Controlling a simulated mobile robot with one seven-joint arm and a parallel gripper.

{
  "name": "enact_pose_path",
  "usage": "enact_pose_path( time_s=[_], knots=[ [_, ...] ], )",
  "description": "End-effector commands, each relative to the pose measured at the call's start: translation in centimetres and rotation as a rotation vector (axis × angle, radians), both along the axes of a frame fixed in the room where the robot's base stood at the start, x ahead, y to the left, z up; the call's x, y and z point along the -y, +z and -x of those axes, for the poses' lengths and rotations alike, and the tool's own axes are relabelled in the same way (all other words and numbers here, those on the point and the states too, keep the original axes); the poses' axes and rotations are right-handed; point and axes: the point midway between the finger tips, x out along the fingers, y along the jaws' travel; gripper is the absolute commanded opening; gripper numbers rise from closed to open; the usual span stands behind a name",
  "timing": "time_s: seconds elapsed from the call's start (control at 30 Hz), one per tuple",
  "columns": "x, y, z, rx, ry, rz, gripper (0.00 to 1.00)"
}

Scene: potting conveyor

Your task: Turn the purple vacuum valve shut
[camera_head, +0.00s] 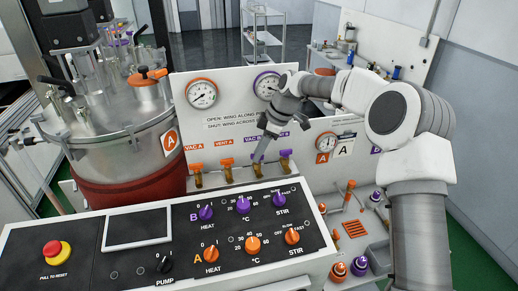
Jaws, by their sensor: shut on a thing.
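The panel has a row of valves with labels above them. The two left ones, VAC A (197,167) and VENT A (227,162), have orange wings. The right one has a purple wing (285,153), under a VENT B label that is partly covered. The purple vacuum valve (257,171) is third in the row, under VAC B; its brass body shows, but its wing is mostly hidden by my gripper. My gripper (259,156) points down at this valve and is shut on its wing. I cannot tell which way the wing is turned.
A sign reads open with wing along, shut with wing across. Gauges (201,94) sit above. A control console (135,270) with knobs and a red stop button (57,252) stands in front. A lidded vessel (125,120) is left; orange and purple fittings (338,270) are right.

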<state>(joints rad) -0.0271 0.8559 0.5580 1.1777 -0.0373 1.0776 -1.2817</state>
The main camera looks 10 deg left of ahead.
Motion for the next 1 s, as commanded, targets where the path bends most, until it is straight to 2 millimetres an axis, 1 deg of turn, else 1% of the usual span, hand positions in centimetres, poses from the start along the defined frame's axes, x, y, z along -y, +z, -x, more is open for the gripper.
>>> enact_pose_path(
  time_s=[0.2, 0.4, 0.93, 0.97, 1.0],
  knots=[
    [0.08, 0.04, -0.11, -0.001, 0.119, 0.002, 0.00],
    [0.05, 0.00, -0.11, -0.001, 0.179, 0.002, 0.00],
    [0.07, -0.09, -0.14, 0.001, 0.201, 0.003, 0.00],
    [0.07, -0.09, -0.14, 0.000, 0.200, 0.003, 0.31],
    [0.07, -0.09, -0.14, 0.000, 0.200, 0.003, 0.38]
  ],
)
